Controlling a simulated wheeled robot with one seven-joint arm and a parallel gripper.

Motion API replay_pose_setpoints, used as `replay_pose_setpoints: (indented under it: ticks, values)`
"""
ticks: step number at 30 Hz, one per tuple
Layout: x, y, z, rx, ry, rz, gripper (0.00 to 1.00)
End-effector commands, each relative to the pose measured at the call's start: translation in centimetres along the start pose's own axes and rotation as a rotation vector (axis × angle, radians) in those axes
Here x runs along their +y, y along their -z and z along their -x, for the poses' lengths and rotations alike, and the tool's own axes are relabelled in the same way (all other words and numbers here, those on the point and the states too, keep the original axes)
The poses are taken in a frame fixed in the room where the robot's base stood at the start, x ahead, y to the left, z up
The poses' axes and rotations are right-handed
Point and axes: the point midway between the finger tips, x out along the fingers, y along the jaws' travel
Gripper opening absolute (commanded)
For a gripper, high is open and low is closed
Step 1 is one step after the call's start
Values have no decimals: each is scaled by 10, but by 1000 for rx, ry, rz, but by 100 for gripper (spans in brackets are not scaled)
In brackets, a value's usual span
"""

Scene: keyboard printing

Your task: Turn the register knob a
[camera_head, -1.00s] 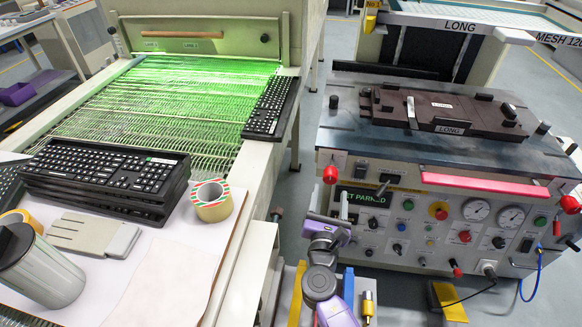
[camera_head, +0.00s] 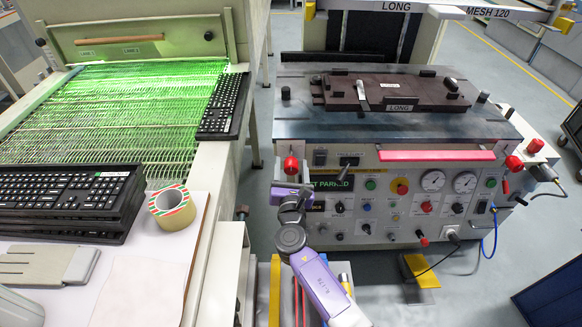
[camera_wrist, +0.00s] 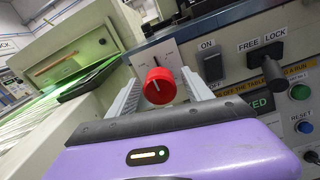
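A red knob (camera_head: 291,166) sits at the left end of the machine's front panel.
An ON switch (camera_wrist: 210,64) and a FREE/LOCK lever (camera_wrist: 272,70) are close to the right of the knob. A conveyor with green light (camera_head: 140,110) stands to the left. Stacked keyboards (camera_head: 70,200) and a tape roll (camera_head: 172,207) are on the near table.

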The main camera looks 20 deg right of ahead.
Motion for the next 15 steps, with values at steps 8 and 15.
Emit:
replay_pose_setpoints:
  ticks: [8,15]
  values:
    - [0,0,0,0,0,0,3]
    - [0,1,0,0,1,-15,0]
